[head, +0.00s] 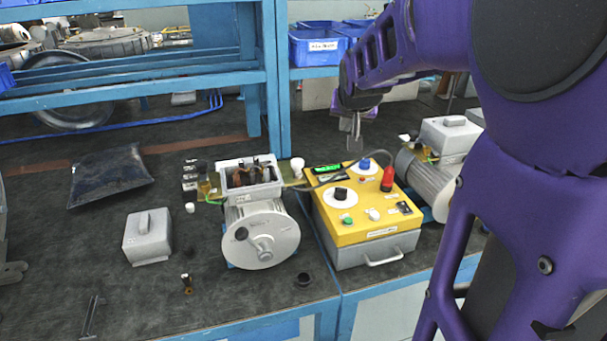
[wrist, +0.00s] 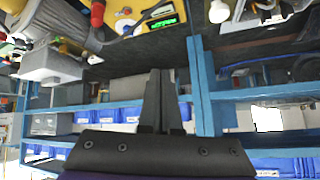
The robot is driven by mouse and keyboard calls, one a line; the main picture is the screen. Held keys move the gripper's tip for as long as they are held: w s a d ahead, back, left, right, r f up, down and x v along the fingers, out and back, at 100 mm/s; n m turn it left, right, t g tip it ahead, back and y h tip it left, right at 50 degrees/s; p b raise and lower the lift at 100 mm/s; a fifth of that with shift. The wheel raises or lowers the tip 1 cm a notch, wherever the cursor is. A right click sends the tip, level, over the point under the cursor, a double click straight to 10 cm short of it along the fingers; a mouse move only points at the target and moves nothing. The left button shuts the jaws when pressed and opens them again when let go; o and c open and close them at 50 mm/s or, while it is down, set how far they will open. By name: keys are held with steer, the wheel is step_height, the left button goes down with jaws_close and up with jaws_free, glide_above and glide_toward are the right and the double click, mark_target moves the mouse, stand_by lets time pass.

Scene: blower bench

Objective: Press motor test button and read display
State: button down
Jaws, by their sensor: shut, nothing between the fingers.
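The yellow-topped tester box (head: 335,235) stands on the dark bench, right of the opened grey motor (head: 262,236). Its lit green display (head: 327,170) is at the back left of the top; the reading is too small to make out. A green button (head: 347,221) and a white knob or button (head: 373,214) are near its front. A black knob (head: 340,193) and a blue knob (head: 365,163) sit on white dials. My gripper (head: 355,146) is shut and empty, above and behind the box. In the wrist view my gripper (wrist: 160,73) points toward the box, with the display (wrist: 164,22) beyond the fingertips.
A second motor (head: 428,182) stands close on the right. A grey cover (head: 148,237) and a black bag (head: 97,178) lie left. Blue shelving (head: 265,80) and blue bins (head: 318,47) stand behind.

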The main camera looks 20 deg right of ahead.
mark_target(348, 222)
steer(key=s+d+f+m+y+p, duration=0.1)
steer(key=s+f+m+y, duration=0.3)
steer(key=f+m, duration=0.8)
steer(key=d+m, duration=0.1)
steer(key=m, duration=0.6)
steer(key=shift+f+p, duration=0.15)
steer(key=shift+p, duration=0.25)
steer(key=shift+d, duration=0.1)
steer(key=shift+f, duration=0.15)
step_height(348, 222, down, 8)
steer(key=b, duration=0.8)
steer(key=shift+f, duration=0.25)
steer(key=shift+f, duration=0.15)
stand_by(0.7)
steer(key=shift+f+b, duration=0.3)
steer(key=shift+b, duration=0.3)
